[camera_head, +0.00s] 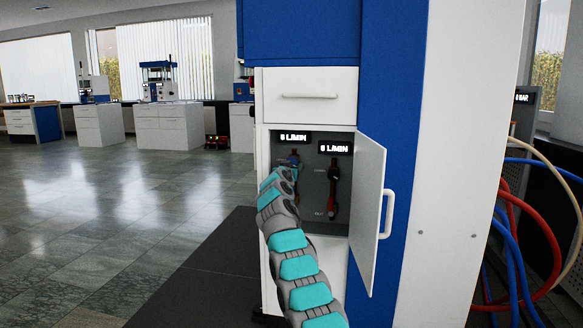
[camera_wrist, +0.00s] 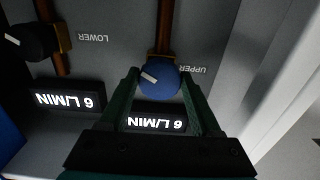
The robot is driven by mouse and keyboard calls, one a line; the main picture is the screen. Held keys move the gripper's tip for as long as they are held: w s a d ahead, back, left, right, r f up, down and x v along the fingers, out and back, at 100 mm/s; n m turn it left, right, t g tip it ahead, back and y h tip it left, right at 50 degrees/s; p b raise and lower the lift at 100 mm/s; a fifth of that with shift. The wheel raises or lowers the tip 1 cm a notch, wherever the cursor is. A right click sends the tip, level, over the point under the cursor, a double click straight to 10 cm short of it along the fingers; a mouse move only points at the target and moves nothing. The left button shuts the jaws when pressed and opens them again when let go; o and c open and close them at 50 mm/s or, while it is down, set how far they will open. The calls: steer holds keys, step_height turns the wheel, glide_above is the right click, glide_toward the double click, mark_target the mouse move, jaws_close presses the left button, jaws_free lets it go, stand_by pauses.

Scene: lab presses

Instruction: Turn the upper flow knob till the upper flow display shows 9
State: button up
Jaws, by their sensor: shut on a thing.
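The upper flow knob (camera_wrist: 160,79) is blue with a white pointer mark. In the wrist view, which is upside down, the mark points to the upper left. My gripper (camera_wrist: 161,85) is shut on this knob, a green finger on each side. The upper flow display (camera_wrist: 157,124) is lit and partly framed by the fingers; it seems to read 6 L/MIN. In the head view it is the left display (camera_head: 291,138), and my gripper (camera_head: 290,163) largely hides the knob there.
The black lower knob (camera_wrist: 30,42) and lower display (camera_wrist: 68,100), which seems to read 6 L/MIN, are beside it. The open cabinet door (camera_head: 368,215) stands right of my arm. A closed drawer (camera_head: 308,97) is above. Open floor lies to the left.

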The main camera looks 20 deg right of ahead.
steer(key=c, duration=0.4)
steer(key=shift+n, duration=0.4)
steer(key=shift+f+b, duration=0.1)
steer(key=shift+b, duration=0.3)
steer(key=n+b, duration=0.1)
steer(key=n, duration=0.2)
steer(key=shift+n, duration=0.4)
steer(key=n, duration=0.3)
steer(key=shift+r+n+p, duration=0.2)
steer(key=shift+n+p, duration=0.1)
steer(key=shift+n, duration=1.7)
